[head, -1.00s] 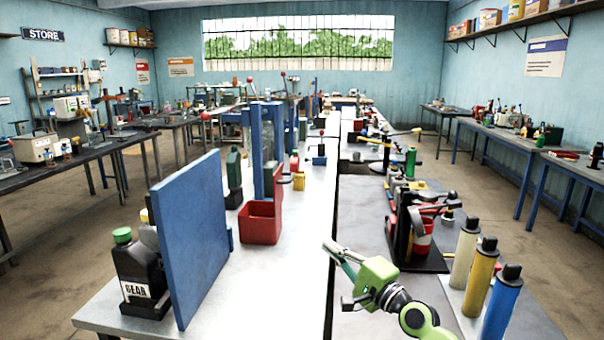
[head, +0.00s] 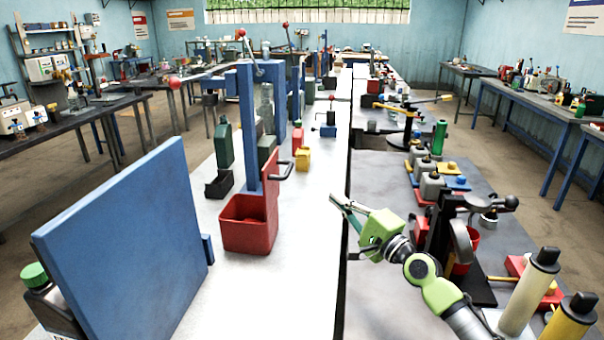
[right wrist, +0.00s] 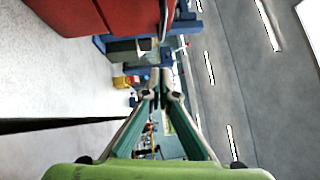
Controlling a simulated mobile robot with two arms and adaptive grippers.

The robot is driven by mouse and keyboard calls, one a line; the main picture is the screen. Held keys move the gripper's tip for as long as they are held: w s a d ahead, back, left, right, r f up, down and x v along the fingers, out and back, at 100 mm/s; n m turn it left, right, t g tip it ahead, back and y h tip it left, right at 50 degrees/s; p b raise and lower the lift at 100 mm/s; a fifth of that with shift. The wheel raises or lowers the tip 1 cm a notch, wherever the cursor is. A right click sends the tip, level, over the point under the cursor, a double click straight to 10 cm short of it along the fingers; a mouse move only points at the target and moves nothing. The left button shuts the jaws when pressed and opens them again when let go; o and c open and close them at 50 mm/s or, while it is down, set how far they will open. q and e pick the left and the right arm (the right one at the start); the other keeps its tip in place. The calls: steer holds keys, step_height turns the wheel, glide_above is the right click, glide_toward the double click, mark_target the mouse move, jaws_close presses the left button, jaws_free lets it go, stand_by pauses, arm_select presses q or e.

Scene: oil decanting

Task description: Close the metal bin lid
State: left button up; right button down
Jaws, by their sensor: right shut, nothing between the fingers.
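The red metal bin (head: 249,235) stands on the pale bench, left of my right gripper. Its red lid (head: 277,165) stands upright at the bin's right side, with a dark handle (head: 292,165) on its face. My right gripper (head: 337,201) is shut and empty, to the right of the bin and apart from it. In the right wrist view its fingertips (right wrist: 161,94) are together, and red metal (right wrist: 65,15) fills the upper left. My left gripper is not in view.
A blue post (head: 247,130) rises by the bin. Bare bench (head: 285,290) lies before the bin. Yellow and cream cylinders stand at the lower right.

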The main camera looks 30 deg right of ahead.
steer(key=w+a+r+p, duration=0.1)
steer(key=w+a, duration=0.1)
steer(key=w, duration=0.3)
steer(key=w+a+r+p, duration=0.1)
steer(key=w+a+p, duration=0.1)
steer(key=w, duration=0.4)
steer(key=shift+w+a+r, duration=0.15)
steer(key=shift+w+a, duration=0.15)
